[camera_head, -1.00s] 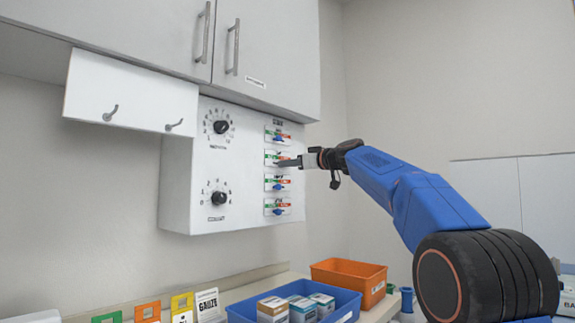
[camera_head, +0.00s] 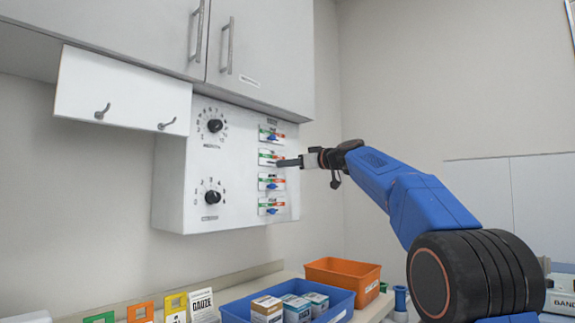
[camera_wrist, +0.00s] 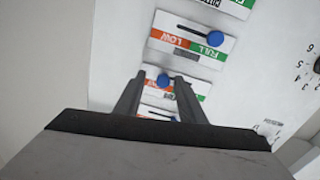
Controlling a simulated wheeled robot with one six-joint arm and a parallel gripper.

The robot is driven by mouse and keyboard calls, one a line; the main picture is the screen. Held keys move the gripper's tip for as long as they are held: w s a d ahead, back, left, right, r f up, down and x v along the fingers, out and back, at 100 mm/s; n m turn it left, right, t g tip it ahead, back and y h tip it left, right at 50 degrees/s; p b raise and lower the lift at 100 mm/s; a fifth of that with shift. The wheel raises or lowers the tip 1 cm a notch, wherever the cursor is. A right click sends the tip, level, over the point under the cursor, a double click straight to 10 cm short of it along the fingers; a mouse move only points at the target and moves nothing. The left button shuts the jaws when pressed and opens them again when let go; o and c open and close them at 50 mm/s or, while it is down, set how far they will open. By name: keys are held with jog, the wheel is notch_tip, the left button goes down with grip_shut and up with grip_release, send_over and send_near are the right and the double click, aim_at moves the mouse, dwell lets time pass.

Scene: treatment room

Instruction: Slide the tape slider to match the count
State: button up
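A white wall panel (camera_head: 172,190) carries a column of several sliders with green-to-orange scales and blue knobs. My gripper (camera_head: 279,163) is at the second slider plate (camera_head: 265,153) from the top, from the right. In the wrist view, which is upside down, the fingers of my gripper (camera_wrist: 159,77) are apart, with one blue knob (camera_wrist: 163,80) showing between the tips. I cannot tell whether they touch it. The neighbouring slider's knob (camera_wrist: 215,39) is at its FULL end. The label naming the tape slider is too small to read.
Two black dials (camera_head: 215,126) are on the panel's left. A hook board (camera_head: 125,85) and cabinets (camera_head: 262,45) are above. Below, a blue bin (camera_head: 340,308) with boxes, an orange bin (camera_head: 345,272) and coloured card frames (camera_head: 140,312) stand on the counter.

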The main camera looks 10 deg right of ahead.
jog(key=v, duration=1.6)
jog(key=shift+s+d, duration=0.15)
jog(key=shift+s, duration=0.05)
jog(key=shift+f, duration=0.1)
jog(key=s+a+f+m+g+h, duration=0.1)
jog(key=s+a+f+m+g, duration=0.15)
jog(key=s+f, duration=0.5)
jog(key=s+a+f+m+g+h, duration=0.15)
jog(key=s+a+f, duration=0.25)
jog(key=f, duration=0.6)
jog(key=s+a+f+m+g+h, duration=0.1)
jog(key=s+a+f+g, duration=0.15)
jog(key=s+f, duration=0.5)
jog(key=s+d+f+m+g+h, duration=0.1)
jog(key=s+f+h, duration=0.1)
jog(key=s+f, duration=0.6)
jog(key=s+d+f+m+g+h, duration=0.1)
jog(key=s+f+h, duration=0.1)
jog(key=s+f, duration=0.6)
jog(key=s+d+f+m+g+h, duration=0.1)
jog(key=s+f, duration=0.8)
jog(key=f, duration=1)
jog(key=shift+d+g+h, duration=0.35)
jog(key=shift+d+h, duration=0.2)
jog(key=shift+h, duration=0.1)
